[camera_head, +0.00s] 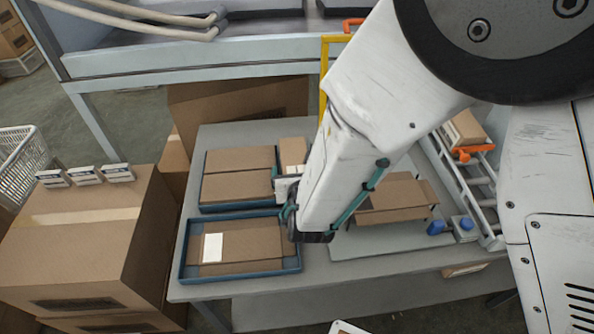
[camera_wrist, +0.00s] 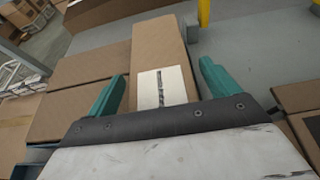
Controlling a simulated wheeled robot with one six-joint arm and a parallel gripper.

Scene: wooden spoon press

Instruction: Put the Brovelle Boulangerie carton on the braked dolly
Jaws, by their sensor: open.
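My gripper (camera_wrist: 162,76) is open. In the wrist view its two teal fingers stand on either side of a narrow brown carton (camera_wrist: 160,45) with a white label; I cannot tell whether they touch it. In the head view this carton (camera_head: 293,151) shows partly behind my arm, and my gripper (camera_head: 287,190) is mostly hidden. The label's print is too small to read, so I cannot tell whether it is the Brovelle Boulangerie carton. Two blue-framed carriers, one at the front (camera_head: 240,277) and one behind (camera_head: 237,207), hold flat cartons. Which is the braked dolly, I cannot tell.
The grey table (camera_head: 225,133) carries these things. Another flat carton (camera_head: 395,198) lies right of my arm, near small blue parts (camera_head: 437,227) and a grey ladder-like frame (camera_head: 468,190). Large cartons (camera_head: 75,235) stand left of the table. A steel shelf (camera_head: 190,62) and yellow post (camera_head: 324,75) are behind.

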